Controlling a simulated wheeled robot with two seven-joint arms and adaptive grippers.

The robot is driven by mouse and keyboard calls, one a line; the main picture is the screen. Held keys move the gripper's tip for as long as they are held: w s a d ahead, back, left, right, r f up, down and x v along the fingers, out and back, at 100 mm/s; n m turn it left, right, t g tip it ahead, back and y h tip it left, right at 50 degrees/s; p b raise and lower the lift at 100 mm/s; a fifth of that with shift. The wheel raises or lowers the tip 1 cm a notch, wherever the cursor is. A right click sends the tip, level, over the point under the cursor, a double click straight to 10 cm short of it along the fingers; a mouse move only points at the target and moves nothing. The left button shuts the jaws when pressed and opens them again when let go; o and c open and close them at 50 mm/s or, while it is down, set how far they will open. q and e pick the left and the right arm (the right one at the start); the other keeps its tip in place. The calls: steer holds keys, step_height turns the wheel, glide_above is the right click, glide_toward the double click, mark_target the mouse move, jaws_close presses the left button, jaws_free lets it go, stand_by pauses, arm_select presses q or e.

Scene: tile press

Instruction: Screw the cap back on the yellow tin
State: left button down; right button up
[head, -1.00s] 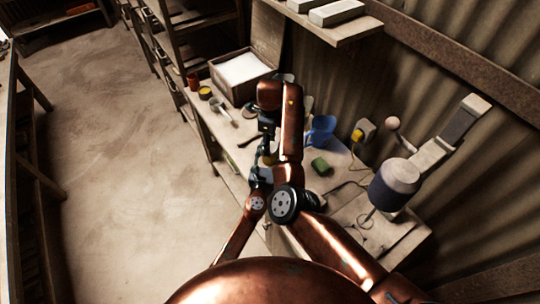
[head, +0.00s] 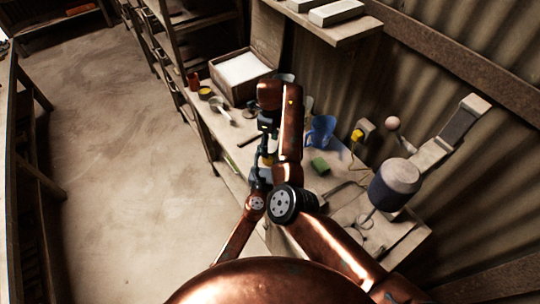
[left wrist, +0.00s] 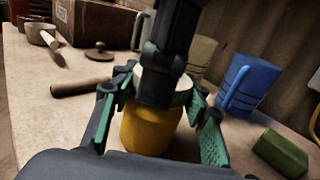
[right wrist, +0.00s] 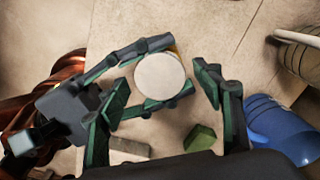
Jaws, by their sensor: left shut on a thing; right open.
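The yellow tin (left wrist: 152,128) stands upright on the bench in the left wrist view. The white round cap (right wrist: 160,76) lies over its mouth; its rim also shows in the left wrist view (left wrist: 184,91). I cannot tell how tightly it sits. My left gripper (left wrist: 158,118) is shut on the tin, one finger on each side; in the right wrist view its fingers lie around the cap's edge. My right gripper (right wrist: 165,105) is open above the tin, its fingers spread to either side of the cap. In the head view my right arm hides most of the tin.
A blue jug (left wrist: 250,84) and a green block (left wrist: 280,152) stand right of the tin. A brown-handled tool (left wrist: 80,88), a small lid (left wrist: 99,52) and a pan (left wrist: 42,36) lie to the left. A box (head: 241,75) stands at the bench's far end.

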steer(key=shift+r, duration=2.2)
steer(key=shift+c, duration=0.3)
step_height(320, 180, up, 2)
steer(key=n, duration=0.3)
steer(key=shift+n, duration=0.4)
steer(key=n, duration=0.1)
steer(key=r+n, duration=0.1)
steer(key=shift+r+n, duration=0.25)
steer(key=shift+n, duration=0.15)
steer(key=shift+f, duration=0.1)
steer(key=shift+f, duration=3.95)
